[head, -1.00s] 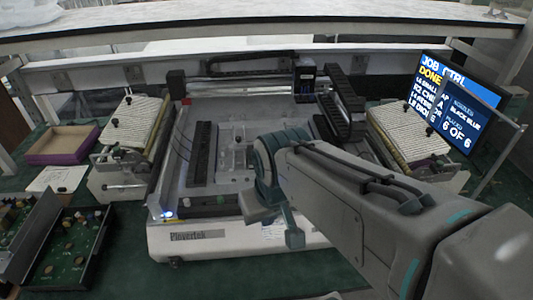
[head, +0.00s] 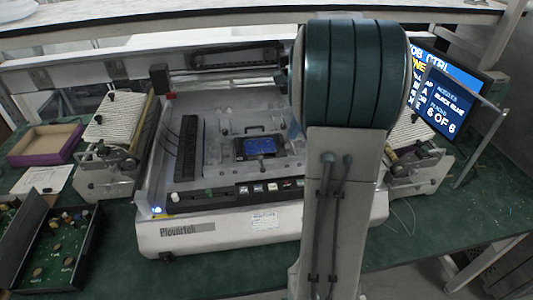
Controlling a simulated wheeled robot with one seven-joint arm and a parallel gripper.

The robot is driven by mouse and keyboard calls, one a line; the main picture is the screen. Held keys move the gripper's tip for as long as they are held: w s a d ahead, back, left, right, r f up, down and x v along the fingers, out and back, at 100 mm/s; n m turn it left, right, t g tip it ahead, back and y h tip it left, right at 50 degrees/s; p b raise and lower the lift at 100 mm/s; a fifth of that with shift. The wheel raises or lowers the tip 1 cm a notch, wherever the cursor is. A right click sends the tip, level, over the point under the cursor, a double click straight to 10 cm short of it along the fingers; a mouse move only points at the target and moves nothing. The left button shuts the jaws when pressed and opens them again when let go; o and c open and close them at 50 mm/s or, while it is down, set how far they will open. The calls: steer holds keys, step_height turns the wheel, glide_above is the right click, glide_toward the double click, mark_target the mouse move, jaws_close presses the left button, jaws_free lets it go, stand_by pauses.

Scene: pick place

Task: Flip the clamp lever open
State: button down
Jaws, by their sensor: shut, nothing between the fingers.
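A white pick-and-place machine (head: 215,232) stands on the green bench in the head view. In its bed, a blue circuit board (head: 261,146) lies in a dark frame. A thin dark handle-like bar (head: 255,127) shows at the frame's back edge; it may be the clamp lever, but it is too small to tell whether it is open or shut. My arm stands large in front of the machine's right side and hides that part of the bed. My gripper is not seen; the arm covers the area beyond it.
Feeder units stand left (head: 110,160) and right (head: 417,165) of the machine. A monitor (head: 455,95) is at the right. An open purple box (head: 45,145) and a dark tray with a green board (head: 50,245) are at the left. Green bench is bare at the front right.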

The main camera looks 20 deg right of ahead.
mark_target(261, 163)
steer(key=shift+w+d+f+m, duration=0.1)
steer(key=shift+w+d+m, duration=0.2)
steer(key=shift+d+m, duration=0.25)
steer(key=x, duration=1)
steer(key=shift+s+p, duration=0.1)
steer(key=shift+p, duration=0.25)
steer(key=shift+w+a+f+p, duration=0.15)
steer(key=shift+w+a, duration=0.05)
steer(key=shift+a, duration=0.4)
steer(key=shift+w+a+f+p, duration=0.1)
steer(key=shift+w+a+p, duration=0.1)
steer(key=shift+a, duration=0.45)
steer(key=shift+w+a+f+p, duration=0.15)
steer(key=shift+a, duration=0.45)
